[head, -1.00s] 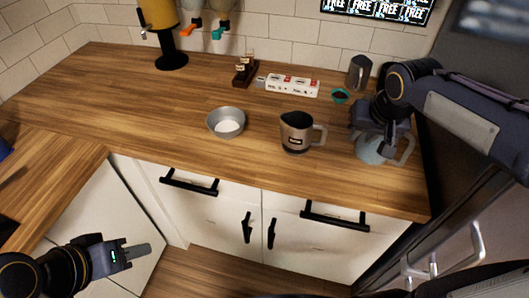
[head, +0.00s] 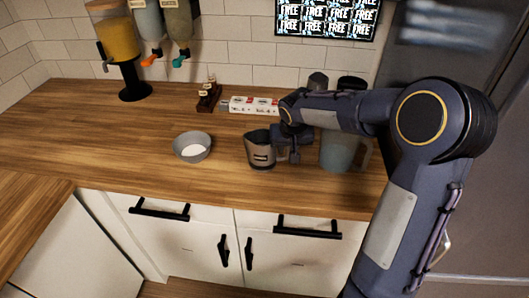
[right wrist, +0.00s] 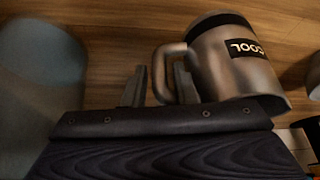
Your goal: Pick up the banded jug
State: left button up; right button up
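The banded jug (head: 261,152) is a steel jug with a dark band at its rim and a black label. It stands upright on the wooden counter. In the right wrist view the jug (right wrist: 238,62) shows the label "COOL", with its handle toward my right gripper. My right gripper (head: 284,148) is at the jug's right side. In the right wrist view the right gripper (right wrist: 160,84) is open, one finger on each side of the handle's upright bar, with no clear grip on it. My left gripper is out of view.
A bluish jug (head: 337,152) stands close to the right of my right gripper, partly behind my arm. A metal bowl (head: 193,147) with white contents is to the left. A white box (head: 250,105) and a small wooden rack (head: 208,98) stand behind. The left counter is clear.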

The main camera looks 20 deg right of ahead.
jog(key=shift+c, duration=0.5)
grip_shut()
jog(key=shift+r, duration=0.15)
jog(key=shift+r, duration=1.1)
jog(key=s+a+r+b, duration=0.2)
jog(key=s+a+r, duration=0.6)
jog(key=s+r, duration=0.2)
jog(key=shift+s+a+r+b, duration=0.15)
jog(key=shift+s+a+b, duration=0.15)
jog(key=shift+s+a, duration=0.1)
